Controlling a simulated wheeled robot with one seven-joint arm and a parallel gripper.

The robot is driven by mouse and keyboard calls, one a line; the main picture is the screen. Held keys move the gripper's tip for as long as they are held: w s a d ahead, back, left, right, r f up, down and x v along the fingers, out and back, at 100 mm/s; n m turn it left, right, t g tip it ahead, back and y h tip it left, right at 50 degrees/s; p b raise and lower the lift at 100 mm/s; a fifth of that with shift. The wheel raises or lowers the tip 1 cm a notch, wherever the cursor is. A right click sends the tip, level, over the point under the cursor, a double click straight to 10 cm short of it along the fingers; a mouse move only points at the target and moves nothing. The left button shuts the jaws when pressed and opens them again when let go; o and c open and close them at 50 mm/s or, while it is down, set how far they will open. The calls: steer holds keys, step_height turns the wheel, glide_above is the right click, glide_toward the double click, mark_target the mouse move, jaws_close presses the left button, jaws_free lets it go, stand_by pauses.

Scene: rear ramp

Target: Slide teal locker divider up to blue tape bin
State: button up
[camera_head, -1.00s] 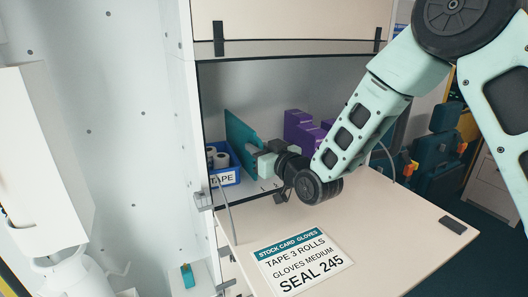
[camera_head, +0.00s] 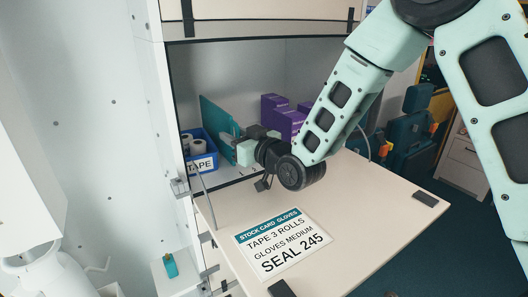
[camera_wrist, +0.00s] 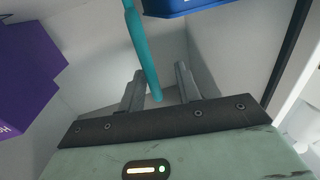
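The teal locker divider (camera_head: 213,122) stands upright on the locker shelf, just right of the blue tape bin (camera_head: 206,163), which holds white rolls. In the wrist view the divider (camera_wrist: 143,50) runs between the fingers of my gripper (camera_wrist: 160,68), with space showing on both sides. The gripper is open around the divider's near edge. The bin's lower part (camera_wrist: 180,6) shows at the top, close beside the divider; whether they touch is unclear. In the head view my gripper (camera_head: 230,146) is at the divider's near side, and the gripper hides part of it.
Purple boxes (camera_head: 276,116) stand on the shelf right of my gripper; one also shows in the wrist view (camera_wrist: 28,75). The lowered door panel (camera_head: 370,200) carries a stock card (camera_head: 283,243) and is otherwise mostly clear. A thin support cable (camera_head: 204,190) is near the bin.

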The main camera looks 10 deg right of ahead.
steer(key=b+v, duration=1.5)
steer(key=shift+s+b, duration=0.2)
steer(key=shift+b, duration=0.1)
steer(key=shift+d, duration=0.1)
